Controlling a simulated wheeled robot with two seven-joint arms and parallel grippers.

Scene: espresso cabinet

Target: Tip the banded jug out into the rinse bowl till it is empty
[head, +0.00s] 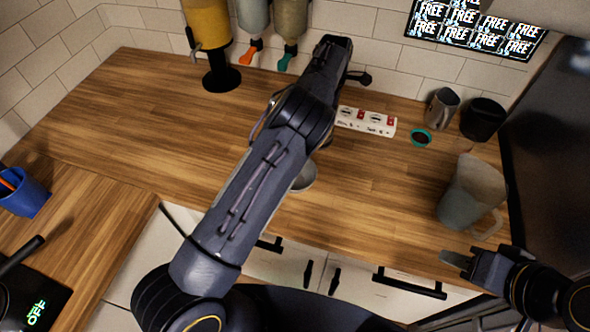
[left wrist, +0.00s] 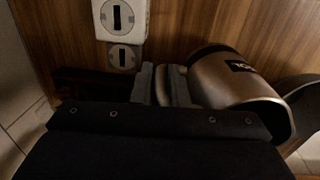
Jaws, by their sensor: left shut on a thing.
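My left gripper (left wrist: 165,85) is shut on the handle side of a steel jug (left wrist: 225,85) with a small dark label. In the head view my left arm covers this gripper and most of the jug. A grey, rounded metal piece (head: 304,178) shows beside the arm, perhaps the rinse bowl; most of it is hidden. My right gripper (head: 465,267) is empty, its fingers apart, below a large translucent pitcher (head: 468,196).
A white socket strip (head: 368,122) lies beyond my arm. Right of it are a small green-rimmed bowl (head: 420,138), another steel jug (head: 442,108) and a black container (head: 484,118). A yellow dispenser (head: 208,30) stands at the back.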

